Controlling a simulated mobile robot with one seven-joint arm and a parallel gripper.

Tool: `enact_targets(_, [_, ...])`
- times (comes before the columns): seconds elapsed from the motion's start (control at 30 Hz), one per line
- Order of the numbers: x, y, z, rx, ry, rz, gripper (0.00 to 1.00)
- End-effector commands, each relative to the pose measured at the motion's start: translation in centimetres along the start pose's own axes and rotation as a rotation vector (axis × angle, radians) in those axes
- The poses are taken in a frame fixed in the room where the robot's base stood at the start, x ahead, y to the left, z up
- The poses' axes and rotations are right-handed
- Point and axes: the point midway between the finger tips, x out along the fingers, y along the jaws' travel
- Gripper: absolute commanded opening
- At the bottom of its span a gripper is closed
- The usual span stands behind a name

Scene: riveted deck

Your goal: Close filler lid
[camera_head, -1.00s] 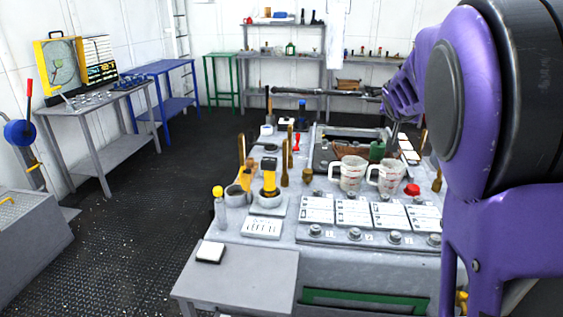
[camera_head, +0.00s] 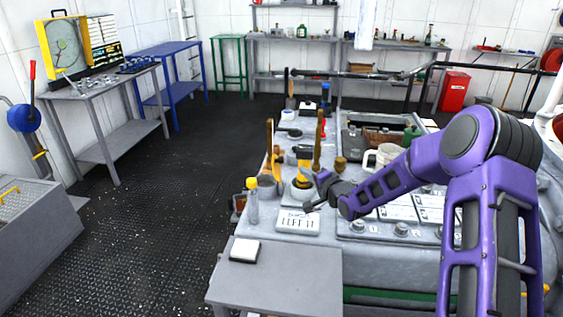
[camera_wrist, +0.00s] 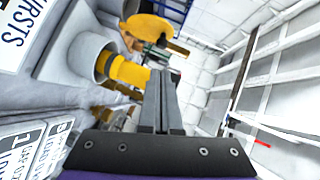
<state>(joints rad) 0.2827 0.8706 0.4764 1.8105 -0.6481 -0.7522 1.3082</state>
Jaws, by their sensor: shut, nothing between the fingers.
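The filler (camera_head: 300,190) has a short yellow neck on a pale round collar, on the left part of the grey console. In the wrist view the yellow neck (camera_wrist: 130,72) comes out of its grey collar (camera_wrist: 88,55). A yellow rounded piece, which looks like the filler lid (camera_wrist: 150,27), stands beside the neck's mouth, apart from it; the hinge is not clear. My gripper (camera_head: 311,205) is just right of the filler, pointing left. In the wrist view its fingers (camera_wrist: 160,78) are together and empty, with their tips close beside the neck.
Upright wooden-handled tools (camera_head: 269,145) stand behind and left of the filler. A yellow-capped bottle (camera_head: 252,205) stands at the left edge, and a label plate (camera_head: 298,222) lies in front. A white mug (camera_head: 383,157) stands to the right. The floor to the left is open.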

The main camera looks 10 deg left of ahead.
Motion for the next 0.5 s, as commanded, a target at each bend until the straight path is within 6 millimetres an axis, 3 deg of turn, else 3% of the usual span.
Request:
enact_targets(0.17, [1.1,-0.1,0.1,0.017,-0.001,-0.016,0.00])
enact_targets(0.5, [7.0,-0.1,0.2,0.013,-0.001,-0.015,0.00])
